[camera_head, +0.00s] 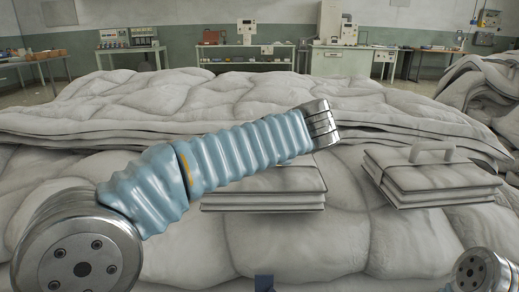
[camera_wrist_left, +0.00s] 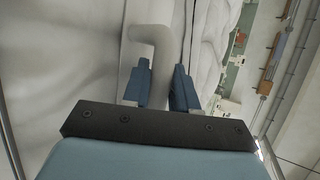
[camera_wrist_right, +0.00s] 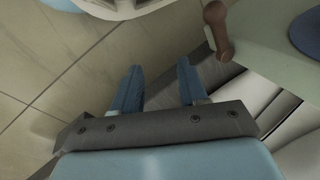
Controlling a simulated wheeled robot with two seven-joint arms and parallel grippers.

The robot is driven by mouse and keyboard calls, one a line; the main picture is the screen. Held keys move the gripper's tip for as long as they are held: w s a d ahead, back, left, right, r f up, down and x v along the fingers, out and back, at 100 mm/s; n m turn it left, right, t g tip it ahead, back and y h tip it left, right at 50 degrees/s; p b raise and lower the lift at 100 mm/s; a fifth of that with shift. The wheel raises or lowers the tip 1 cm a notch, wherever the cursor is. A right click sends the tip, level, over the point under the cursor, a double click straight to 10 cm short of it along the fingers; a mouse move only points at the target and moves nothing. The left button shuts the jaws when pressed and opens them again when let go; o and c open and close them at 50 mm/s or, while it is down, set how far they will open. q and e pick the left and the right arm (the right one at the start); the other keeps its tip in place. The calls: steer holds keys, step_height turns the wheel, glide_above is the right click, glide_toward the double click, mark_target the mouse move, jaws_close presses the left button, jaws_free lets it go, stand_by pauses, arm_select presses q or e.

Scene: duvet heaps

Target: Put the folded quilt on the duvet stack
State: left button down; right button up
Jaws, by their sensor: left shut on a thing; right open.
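A grey-white folded quilt (camera_head: 265,190) like a flat case shows in the middle of the head view, its upper part hidden behind my left arm. In the left wrist view, my left gripper (camera_wrist_left: 160,78) is shut on a pale bent handle (camera_wrist_left: 153,42), seemingly that quilt's; the head view hides these fingers. A second folded quilt (camera_head: 432,183) with an upright handle lies to the right, untouched. The layered duvet stack (camera_head: 230,95) spreads behind both. My right gripper (camera_wrist_right: 158,75) is open and empty over a tiled floor, apart from the quilts.
Puffy bedding (camera_head: 310,240) fills the foreground. Another crumpled duvet heap (camera_head: 487,88) rises at the right. Workbenches with equipment (camera_head: 245,57) stand along the far wall. Near my right gripper are a pale surface (camera_wrist_right: 265,35) and a brown rod-like thing (camera_wrist_right: 217,30).

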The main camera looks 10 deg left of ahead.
arm_select(q)
steer(key=c, duration=0.9)
jaws_free()
steer(key=p+v, duration=0.1)
steer(key=v, duration=1.1)
steer(key=shift+s, duration=0.1)
